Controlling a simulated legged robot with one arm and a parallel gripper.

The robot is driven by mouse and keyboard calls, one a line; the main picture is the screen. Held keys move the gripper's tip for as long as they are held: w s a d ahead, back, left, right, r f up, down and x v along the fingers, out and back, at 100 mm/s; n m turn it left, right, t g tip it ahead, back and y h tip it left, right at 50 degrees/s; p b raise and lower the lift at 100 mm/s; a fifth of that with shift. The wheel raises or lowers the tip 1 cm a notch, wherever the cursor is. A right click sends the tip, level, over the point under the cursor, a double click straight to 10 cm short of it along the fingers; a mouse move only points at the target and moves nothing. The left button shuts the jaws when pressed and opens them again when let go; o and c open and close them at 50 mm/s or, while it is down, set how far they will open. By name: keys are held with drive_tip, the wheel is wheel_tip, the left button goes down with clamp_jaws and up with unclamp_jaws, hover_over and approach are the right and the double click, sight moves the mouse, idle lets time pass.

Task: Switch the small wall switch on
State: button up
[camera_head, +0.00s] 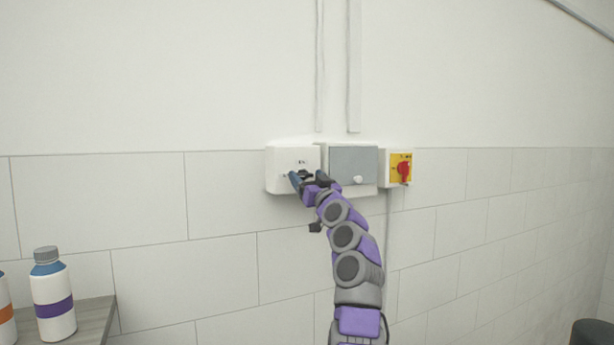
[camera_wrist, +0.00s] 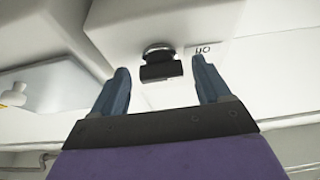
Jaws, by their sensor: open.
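The small wall switch is a black knob on a round metal collar. It shows in the wrist view (camera_wrist: 160,66) on the face of a white box (camera_head: 283,162), with a label reading "on" (camera_wrist: 203,50) beside it. My gripper (camera_wrist: 162,82) is open, with one blue finger on each side of the knob and a visible gap to each. I cannot tell whether the fingertips touch the box. In the head view my gripper (camera_head: 309,180) is at the lower front of the white box and partly hides the knob.
A grey-covered box (camera_head: 353,164) with a white knob adjoins on the right. Further right is a yellow plate with a red rotary switch (camera_head: 404,168). Conduits run up the wall. A bottle with a purple band (camera_head: 53,297) stands on a shelf (camera_head: 96,318) at lower left.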

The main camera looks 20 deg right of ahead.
drive_tip(key=shift+w+r, duration=0.1)
drive_tip(key=shift+w, duration=0.05)
drive_tip(key=c, duration=1)
